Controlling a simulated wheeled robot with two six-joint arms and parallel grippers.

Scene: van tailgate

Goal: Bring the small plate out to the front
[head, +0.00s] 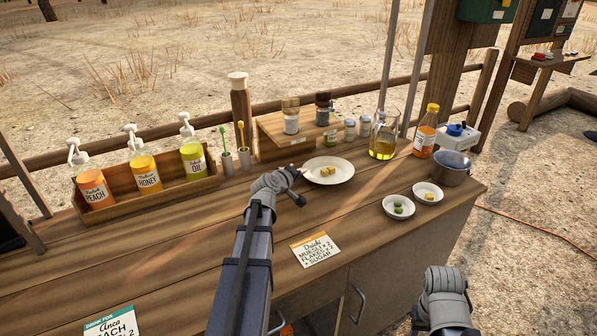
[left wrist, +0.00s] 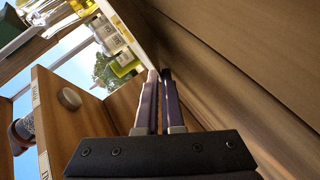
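The small plate (head: 330,175) is white and round, with a few yellow cubes on it. It is on the wooden counter, before the shelf box. My left gripper (head: 302,172) is at the plate's left rim. In the left wrist view my left gripper (left wrist: 160,75) has its two fingers close together, with the plate's thin pale edge (left wrist: 142,45) running to their tips. They look shut on the rim; the exact contact is small and hard to see. My right gripper (head: 445,297) is low at the right, by the counter's front; its fingers cannot be made out.
Two small white dishes (head: 398,213) (head: 428,199) and a metal pot (head: 452,170) stand to the right. A glass oil jug (head: 383,140) and an orange bottle (head: 426,132) are behind. Pump bottles (head: 146,177) stand left. A card (head: 316,250) lies near the front edge; counter around it is clear.

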